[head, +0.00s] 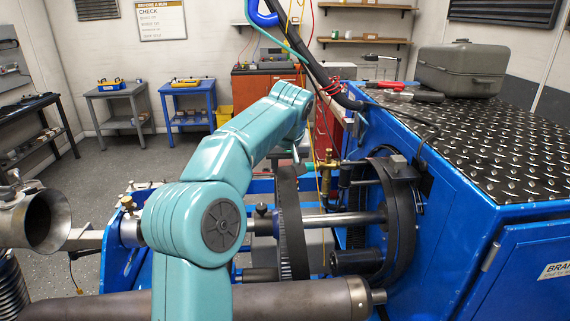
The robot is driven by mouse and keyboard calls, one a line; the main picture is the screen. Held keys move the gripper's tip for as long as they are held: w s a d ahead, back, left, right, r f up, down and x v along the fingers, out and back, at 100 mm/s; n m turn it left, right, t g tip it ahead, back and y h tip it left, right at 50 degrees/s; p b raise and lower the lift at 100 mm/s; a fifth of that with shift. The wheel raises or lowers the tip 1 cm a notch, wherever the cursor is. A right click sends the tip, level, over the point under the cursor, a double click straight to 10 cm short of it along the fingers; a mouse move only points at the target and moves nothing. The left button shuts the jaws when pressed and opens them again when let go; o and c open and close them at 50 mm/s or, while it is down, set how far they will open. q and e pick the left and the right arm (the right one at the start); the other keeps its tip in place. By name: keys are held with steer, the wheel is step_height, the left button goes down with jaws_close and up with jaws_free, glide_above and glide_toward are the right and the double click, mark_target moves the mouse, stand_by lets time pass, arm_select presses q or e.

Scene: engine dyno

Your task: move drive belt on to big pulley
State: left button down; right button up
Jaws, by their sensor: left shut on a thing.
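The drive belt (291,225) is a dark, wide band with teeth showing near its lower end. It hangs upright around or beside the steel shaft, left of the blue housing; I cannot tell which. My left gripper (288,160) is at the top of the belt, shut on it, and partly hidden behind my teal arm. The big pulley (402,225) appears to be the large dark wheel against the blue housing, to the right of the belt and apart from it. My right gripper is not in view.
The steel shaft (345,220) runs between belt and wheel, with a smaller dark roller (357,261) below. A brass fitting (327,168) stands above the shaft. The blue housing (455,215) blocks the right. A grey pipe (290,300) crosses the front.

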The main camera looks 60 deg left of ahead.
arm_select(q)
steer(key=shift+w+d+f, duration=0.1)
steer(key=shift+w+d, duration=0.25)
steer(key=shift+d, duration=0.05)
steer(key=shift+s+a, duration=0.4)
steer(key=shift+s, duration=0.25)
steer(key=shift+w+d+r+g+y+p, duration=0.2)
steer(key=shift+w+r+g+y+p, duration=0.1)
steer(key=shift+w+g+y, duration=0.15)
steer(key=shift+s+a+r, duration=0.1)
steer(key=shift+s+a, duration=0.05)
steer(key=shift+s, duration=0.25)
steer(key=shift+w, duration=0.35)
steer(key=shift+s, duration=0.25)
steer(key=shift+s, duration=0.1)
